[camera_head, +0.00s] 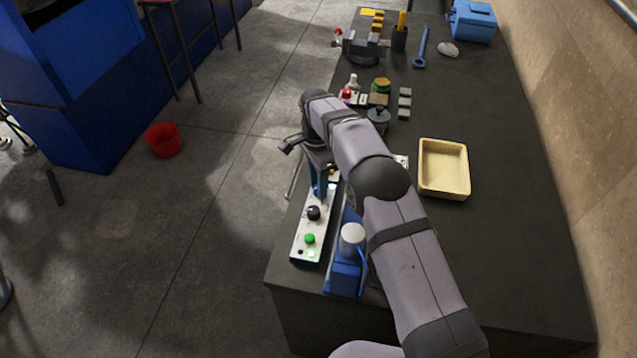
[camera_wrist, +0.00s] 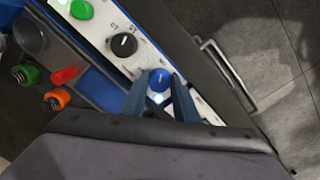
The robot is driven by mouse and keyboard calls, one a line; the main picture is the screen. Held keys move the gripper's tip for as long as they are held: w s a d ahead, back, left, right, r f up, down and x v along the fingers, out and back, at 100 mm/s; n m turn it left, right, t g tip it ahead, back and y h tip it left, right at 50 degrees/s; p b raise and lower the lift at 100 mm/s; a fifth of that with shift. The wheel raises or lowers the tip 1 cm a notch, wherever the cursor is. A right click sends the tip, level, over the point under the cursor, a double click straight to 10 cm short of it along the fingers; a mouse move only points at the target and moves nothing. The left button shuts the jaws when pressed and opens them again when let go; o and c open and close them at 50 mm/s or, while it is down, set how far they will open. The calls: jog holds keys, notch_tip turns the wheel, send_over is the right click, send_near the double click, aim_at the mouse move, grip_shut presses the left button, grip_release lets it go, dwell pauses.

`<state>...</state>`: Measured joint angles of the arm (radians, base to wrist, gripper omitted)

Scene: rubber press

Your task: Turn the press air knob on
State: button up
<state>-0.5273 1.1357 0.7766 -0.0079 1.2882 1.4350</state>
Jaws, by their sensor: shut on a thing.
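The press's white control panel (camera_head: 301,243) runs along the front left edge of the bench. In the wrist view a blue knob (camera_wrist: 159,80) sits between the two fingertips of my gripper (camera_wrist: 159,86), which is shut on it. A small lit spot (camera_wrist: 157,98) shows beside the knob. A black knob (camera_wrist: 124,45) with a white pointer line and a green button (camera_wrist: 82,10) are farther along the panel; its lettering is too small to read. In the head view my gripper (camera_head: 321,188) is at the panel's far end, and my arm hides the blue knob.
A blue press part with a pale round top (camera_head: 352,235) stands right of the panel. A cream tray (camera_head: 443,168) lies on the bench (camera_head: 510,250). Green, red and orange small items (camera_wrist: 63,76) lie left of the panel in the wrist view. A metal handle (camera_wrist: 228,73) is at the bench edge.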

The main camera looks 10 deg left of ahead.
jog(key=shift+w+r, duration=0.1)
jog(key=o, duration=1.1)
jog(key=shift+c, duration=0.2)
notch_tip(320, 180, up, 7)
jog(key=shift+w+a+f+b, duration=0.1)
jog(key=shift+w+b, duration=0.05)
jog(key=shift+b, duration=0.75)
jog(key=shift+r, duration=0.2)
